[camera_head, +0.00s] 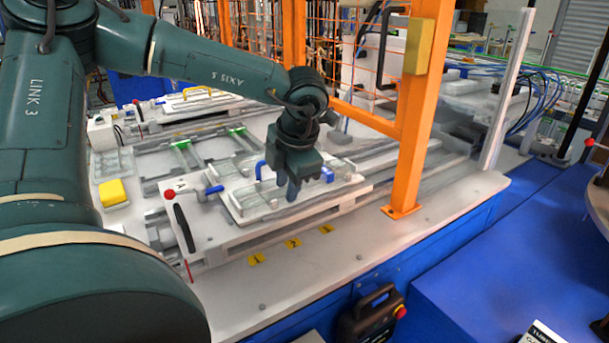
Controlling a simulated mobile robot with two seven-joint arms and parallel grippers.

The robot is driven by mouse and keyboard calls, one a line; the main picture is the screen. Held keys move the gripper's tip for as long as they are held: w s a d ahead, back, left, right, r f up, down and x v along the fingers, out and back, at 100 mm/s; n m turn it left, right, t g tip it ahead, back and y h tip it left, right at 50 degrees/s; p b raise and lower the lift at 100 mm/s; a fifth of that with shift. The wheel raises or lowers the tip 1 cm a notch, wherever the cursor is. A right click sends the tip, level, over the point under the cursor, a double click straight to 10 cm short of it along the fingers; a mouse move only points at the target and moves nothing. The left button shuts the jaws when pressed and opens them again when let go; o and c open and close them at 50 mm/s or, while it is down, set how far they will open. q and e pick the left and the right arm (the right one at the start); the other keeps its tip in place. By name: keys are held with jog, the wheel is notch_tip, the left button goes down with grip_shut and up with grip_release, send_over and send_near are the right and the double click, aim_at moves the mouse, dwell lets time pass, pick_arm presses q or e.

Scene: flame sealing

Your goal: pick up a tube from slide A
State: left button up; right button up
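Slide A (213,226) is the near white slide, with a small dark "A" mark at its left end. A clear, shallow tray (247,203) with blue handles lies on it. No single tube can be made out in the tray at this size. My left gripper (290,188) points down over the tray's middle, with its dark fingers close above or at the tray. Whether the fingers are apart, or have anything between them, cannot be told. My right gripper is not in view.
An orange post (408,150) stands just right of the slide. A red-knobbed lever (170,195) and a yellow block (112,193) are at the left. Another slide with a yellow-handled tray (200,101) lies behind. The white front ledge (330,262) is mostly clear.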

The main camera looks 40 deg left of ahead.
pick_arm(q)
jog(key=shift+c, duration=0.5)
grip_shut()
